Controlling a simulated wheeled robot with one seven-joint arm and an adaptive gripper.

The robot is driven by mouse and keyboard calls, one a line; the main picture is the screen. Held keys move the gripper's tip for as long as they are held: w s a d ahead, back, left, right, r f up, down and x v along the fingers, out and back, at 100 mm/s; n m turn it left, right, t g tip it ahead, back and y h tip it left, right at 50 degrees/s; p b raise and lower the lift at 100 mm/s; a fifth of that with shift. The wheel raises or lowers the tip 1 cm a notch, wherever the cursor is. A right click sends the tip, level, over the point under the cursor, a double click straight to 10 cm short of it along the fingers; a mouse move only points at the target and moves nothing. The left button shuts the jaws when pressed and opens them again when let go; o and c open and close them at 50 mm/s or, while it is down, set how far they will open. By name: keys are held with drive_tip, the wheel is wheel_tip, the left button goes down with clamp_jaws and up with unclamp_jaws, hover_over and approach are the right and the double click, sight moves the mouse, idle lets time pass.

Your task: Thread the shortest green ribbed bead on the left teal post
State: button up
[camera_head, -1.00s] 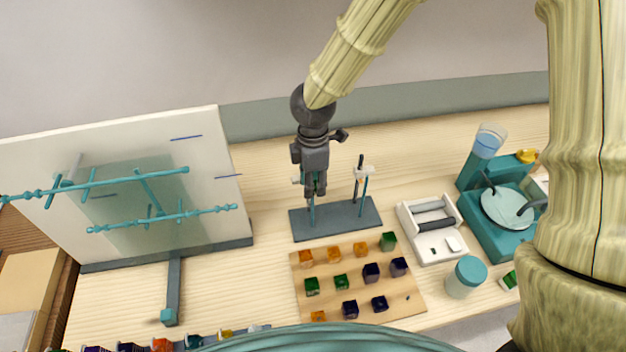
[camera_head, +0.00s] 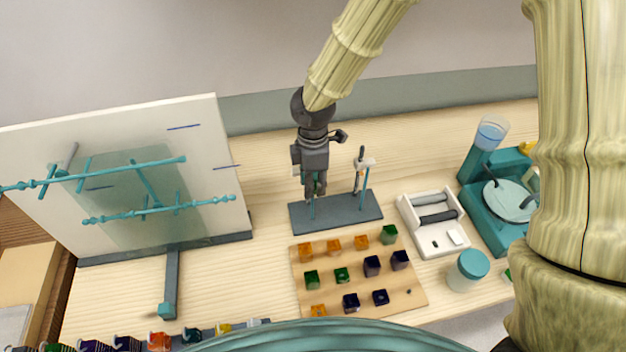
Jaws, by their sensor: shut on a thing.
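My gripper (camera_head: 314,195) points down over the left teal post (camera_head: 313,209) of a dark stand (camera_head: 335,216). It is shut on a small green bead (camera_head: 315,184), mostly hidden between the dark fingers. The bead's ribs and length cannot be made out. The fingers cover the upper part of the left post, so I cannot tell whether the bead is around the post or above it. The right teal post (camera_head: 364,195) stands apart from the gripper, with a pale clamp-like piece near its top.
A wooden board (camera_head: 415,282) with several orange, green and purple beads lies in front of the stand. A white upright panel with teal rods (camera_head: 150,165) stands at left. A white tray (camera_head: 425,240), a teal-lidded jar (camera_head: 468,270) and a teal machine (camera_head: 485,215) are at right.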

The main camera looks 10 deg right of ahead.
drive_tip(key=shift+f+b, duration=0.65)
drive_tip(key=shift+f, duration=0.6)
drive_tip(key=o, duration=1)
drive_tip(key=shift+r, duration=0.15)
wheel_tip(320, 180, up, 12)
drive_tip(key=shift+s+f, duration=0.1)
drive_tip(key=shift+f, duration=0.05)
